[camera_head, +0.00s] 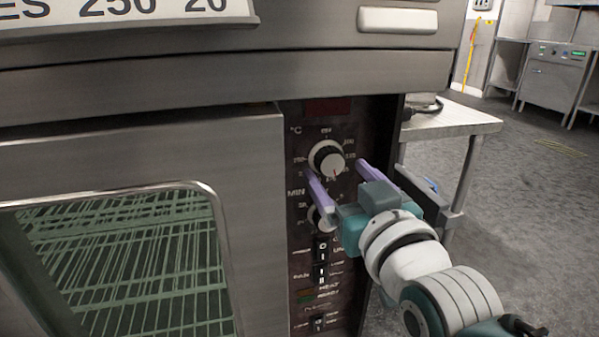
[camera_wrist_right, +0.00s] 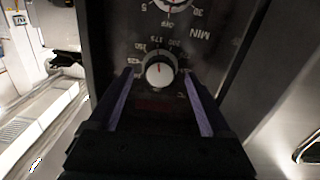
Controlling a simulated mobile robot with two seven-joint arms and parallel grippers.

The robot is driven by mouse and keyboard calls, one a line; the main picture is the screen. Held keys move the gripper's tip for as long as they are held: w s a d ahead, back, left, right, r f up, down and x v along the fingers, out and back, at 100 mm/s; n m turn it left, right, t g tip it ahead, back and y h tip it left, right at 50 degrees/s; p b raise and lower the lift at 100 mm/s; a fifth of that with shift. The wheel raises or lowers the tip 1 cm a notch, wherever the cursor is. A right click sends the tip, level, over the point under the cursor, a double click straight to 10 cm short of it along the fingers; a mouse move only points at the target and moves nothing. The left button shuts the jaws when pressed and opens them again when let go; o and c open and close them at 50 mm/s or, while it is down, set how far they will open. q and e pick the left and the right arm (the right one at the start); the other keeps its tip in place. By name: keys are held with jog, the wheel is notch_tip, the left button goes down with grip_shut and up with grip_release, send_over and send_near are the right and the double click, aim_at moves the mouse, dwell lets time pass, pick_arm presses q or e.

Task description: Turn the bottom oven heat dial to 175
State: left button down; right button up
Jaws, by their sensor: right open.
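The heat dial (camera_head: 327,158), a round knob with a pale face and a red mark, is on the dark oven control panel (camera_head: 355,125), under the °C sign. In the head view the red mark points down and slightly right. My right gripper (camera_head: 338,170) is open, its two purple fingers reaching toward the panel on either side of the dial. The dial also shows between the fingers in the right wrist view (camera_wrist_right: 159,74), where the picture is upside down. I cannot tell whether the fingers touch it. Some scale numbers are too small to read. My left gripper is not in view.
The MIN dial (camera_head: 316,219) is just below, partly behind my right gripper, with several switches (camera_head: 320,258) under it. The oven door with its window (camera_head: 130,265) is on the left. A metal side table (camera_head: 455,120) stands right of the oven; the floor beyond is open.

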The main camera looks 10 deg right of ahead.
jog(key=s+p, duration=0.2)
jog(key=s, duration=0.6)
jog(key=shift+s+d, duration=0.15)
jog(key=shift+s, duration=0.1)
